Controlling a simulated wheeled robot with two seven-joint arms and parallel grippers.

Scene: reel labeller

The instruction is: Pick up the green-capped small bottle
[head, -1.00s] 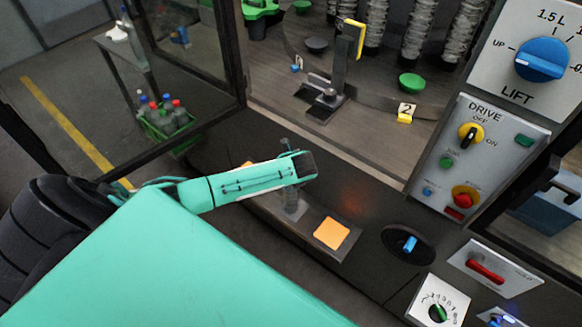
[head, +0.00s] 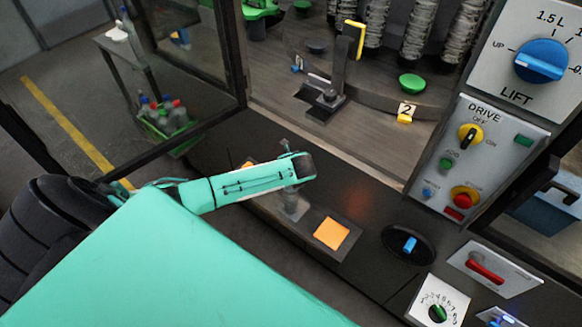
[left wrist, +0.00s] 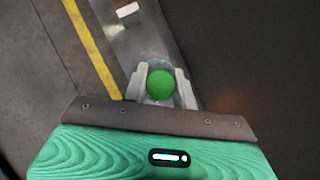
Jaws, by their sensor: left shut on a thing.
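The green-capped small bottle shows in the left wrist view as a round green cap (left wrist: 160,85) with a clear body around and below it. The two pale fingers of my left gripper (left wrist: 161,92) are shut on it, one on each side. In the head view my left gripper (head: 291,205) points down over the grey ledge at the front of the machine. My wrist and arm hide much of it there, and I cannot make out the bottle clearly in that view. I cannot tell whether the bottle still touches the ledge. My right gripper is not in view.
An orange square pad (head: 331,233) lies on the ledge to the right of my left gripper. The control panel (head: 470,150) stands at the right. A green crate of bottles (head: 168,122) is at the back left, behind the open glass door frame (head: 242,60).

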